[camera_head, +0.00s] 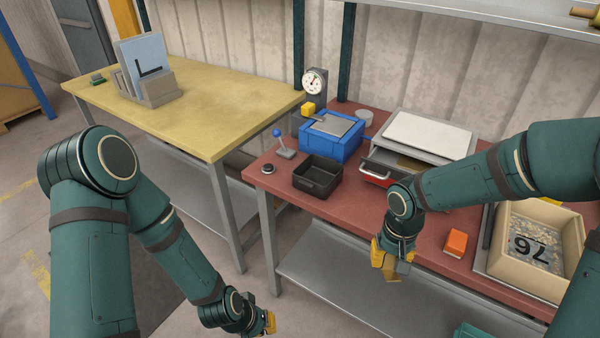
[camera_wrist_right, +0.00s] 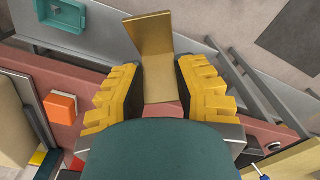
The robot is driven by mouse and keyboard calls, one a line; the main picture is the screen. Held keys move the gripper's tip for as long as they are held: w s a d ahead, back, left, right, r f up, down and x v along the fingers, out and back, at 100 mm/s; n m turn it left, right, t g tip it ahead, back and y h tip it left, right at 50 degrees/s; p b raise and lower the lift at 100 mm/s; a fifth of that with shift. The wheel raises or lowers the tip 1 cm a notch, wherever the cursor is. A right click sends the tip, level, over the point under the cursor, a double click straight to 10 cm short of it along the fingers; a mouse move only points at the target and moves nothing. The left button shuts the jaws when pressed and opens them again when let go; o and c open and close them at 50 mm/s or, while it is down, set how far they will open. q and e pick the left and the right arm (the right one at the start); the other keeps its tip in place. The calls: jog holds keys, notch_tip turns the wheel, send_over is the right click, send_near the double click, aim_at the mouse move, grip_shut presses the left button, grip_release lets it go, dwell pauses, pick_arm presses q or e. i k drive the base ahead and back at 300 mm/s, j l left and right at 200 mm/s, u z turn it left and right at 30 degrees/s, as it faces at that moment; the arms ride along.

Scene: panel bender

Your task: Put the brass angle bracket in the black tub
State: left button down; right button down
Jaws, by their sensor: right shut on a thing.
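The brass angle bracket (camera_wrist_right: 158,55) is an L-shaped plate between the yellow fingers of my right gripper (camera_wrist_right: 160,85), which is shut on it. In the head view my right gripper (camera_head: 390,262) is at the front edge of the red bench; the bracket is hard to make out there. The black tub (camera_head: 318,177) stands on the red bench, to the left of and beyond my right gripper, and looks empty. My left gripper (camera_head: 262,325) hangs low at the bottom of the head view, away from the benches; its finger opening is not clear.
A blue box (camera_head: 330,138) stands behind the tub, and a blue-knobbed lever (camera_head: 283,145) to its left. An open red drawer (camera_head: 378,172) sits right of the tub. An orange block (camera_head: 455,243) and a beige bin (camera_head: 560,240) are at the right.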

aim_at(318, 176)
jog(key=i+j, duration=0.55)
jog(key=j, duration=0.2)
jog(key=i+j, duration=0.15)
jog(key=i, duration=0.2)
jog(key=i+j, duration=0.15)
jog(key=i, duration=0.25)
